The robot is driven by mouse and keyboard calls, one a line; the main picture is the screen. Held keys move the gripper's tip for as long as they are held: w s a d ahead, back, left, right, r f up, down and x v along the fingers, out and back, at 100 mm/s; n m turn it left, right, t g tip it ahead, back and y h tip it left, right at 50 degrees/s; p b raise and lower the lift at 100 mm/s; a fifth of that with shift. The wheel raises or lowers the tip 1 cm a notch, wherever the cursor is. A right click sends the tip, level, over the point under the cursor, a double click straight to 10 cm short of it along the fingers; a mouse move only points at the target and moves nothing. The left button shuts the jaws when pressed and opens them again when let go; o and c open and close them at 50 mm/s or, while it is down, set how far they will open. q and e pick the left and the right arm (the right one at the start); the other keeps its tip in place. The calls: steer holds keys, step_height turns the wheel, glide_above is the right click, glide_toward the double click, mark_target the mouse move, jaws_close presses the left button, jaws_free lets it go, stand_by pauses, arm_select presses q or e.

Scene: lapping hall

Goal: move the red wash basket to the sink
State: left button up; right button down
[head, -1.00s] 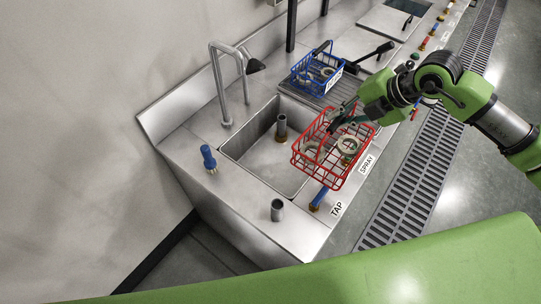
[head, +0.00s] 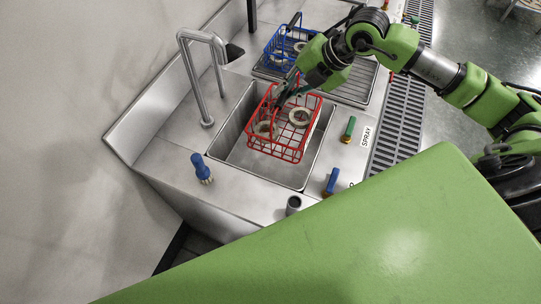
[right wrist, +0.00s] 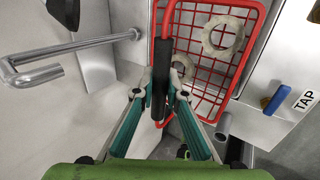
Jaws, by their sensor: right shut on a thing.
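The red wash basket (head: 277,149) is a wire basket with pale ring-shaped parts inside, and it also shows in the right wrist view (right wrist: 224,84). In the head view it is over the basin of the steel sink (head: 236,148); I cannot tell whether it touches the bottom. My right gripper (head: 287,90) is shut on the basket's black handle grip, seen between the fingers in the right wrist view (right wrist: 160,93). My left gripper is not in view.
A bent tap pipe (head: 219,80) rises behind the sink. A blue basket (head: 272,63) stands on the drainboard beyond. A blue-handled brush (head: 201,167), a green lever (head: 349,129), a blue lever (head: 331,182) and a short pipe (head: 293,205) surround the basin.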

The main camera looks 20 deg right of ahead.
mark_target(304, 137)
steer(key=f+b, duration=0.7)
steer(key=f, duration=0.1)
steer(key=f+b, duration=0.8)
steer(key=shift+w+a, duration=0.15)
steer(key=shift+w, duration=0.05)
step_height(304, 137, down, 10)
steer(key=c, duration=2.4)
jaws_free()
steer(key=shift+s+f, duration=0.15)
steer(key=shift+f, duration=0.05)
steer(key=o, duration=0.4)
steer(key=shift+c, duration=0.2)
steer(key=shift+r, duration=0.1)
steer(key=shift+v, duration=5.95)
